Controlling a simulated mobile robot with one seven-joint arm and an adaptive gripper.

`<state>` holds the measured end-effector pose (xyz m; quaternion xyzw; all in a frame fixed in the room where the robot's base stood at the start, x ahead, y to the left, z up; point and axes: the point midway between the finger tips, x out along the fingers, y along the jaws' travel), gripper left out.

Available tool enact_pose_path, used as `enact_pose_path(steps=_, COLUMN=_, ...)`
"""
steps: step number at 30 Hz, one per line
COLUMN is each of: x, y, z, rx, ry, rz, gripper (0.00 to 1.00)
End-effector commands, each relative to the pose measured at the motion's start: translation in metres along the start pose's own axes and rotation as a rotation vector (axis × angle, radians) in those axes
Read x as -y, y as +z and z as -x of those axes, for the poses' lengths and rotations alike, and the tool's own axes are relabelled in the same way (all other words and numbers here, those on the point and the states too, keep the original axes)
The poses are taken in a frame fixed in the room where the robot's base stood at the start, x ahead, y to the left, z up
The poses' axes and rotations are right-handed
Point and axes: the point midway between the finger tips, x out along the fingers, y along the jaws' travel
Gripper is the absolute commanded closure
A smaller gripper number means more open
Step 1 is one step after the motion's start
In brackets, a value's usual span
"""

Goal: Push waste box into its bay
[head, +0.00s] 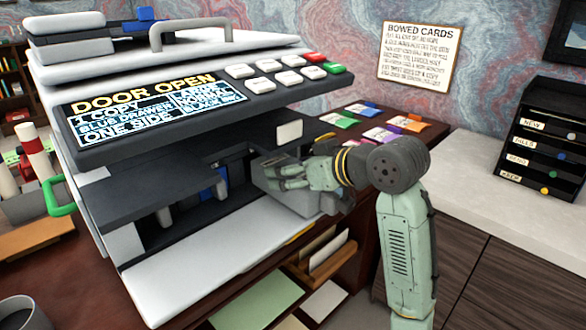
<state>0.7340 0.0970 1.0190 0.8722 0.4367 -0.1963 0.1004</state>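A copier (180,185) stands on the dark desk with its front door (215,255) folded down. Its display (150,107) reads DOOR OPEN. A grey box (318,203), which looks like the waste box, sits at the right end of the open front, beside the dark interior. My gripper (284,176) is at this box, its fingers pointing left across the box's upper part. The fingers overlap the box in the picture, so I cannot tell whether they touch it or how far apart they are. My gripper and wrist hide part of the box, and its bay cannot be made out.
A green handle (58,196) sticks out at the copier's left. Coloured cards (380,134) lie behind my arm. A black labelled tray stack (545,143) stands on the pale counter at right. Papers (257,298) lie below the open door.

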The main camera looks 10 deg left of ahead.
Motion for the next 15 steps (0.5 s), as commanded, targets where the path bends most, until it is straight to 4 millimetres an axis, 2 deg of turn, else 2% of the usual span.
enact_pose_path(steps=15, x=0.001, y=-0.009, z=-0.018, rx=-0.001, ry=-0.001, rz=0.000, gripper=0.66)
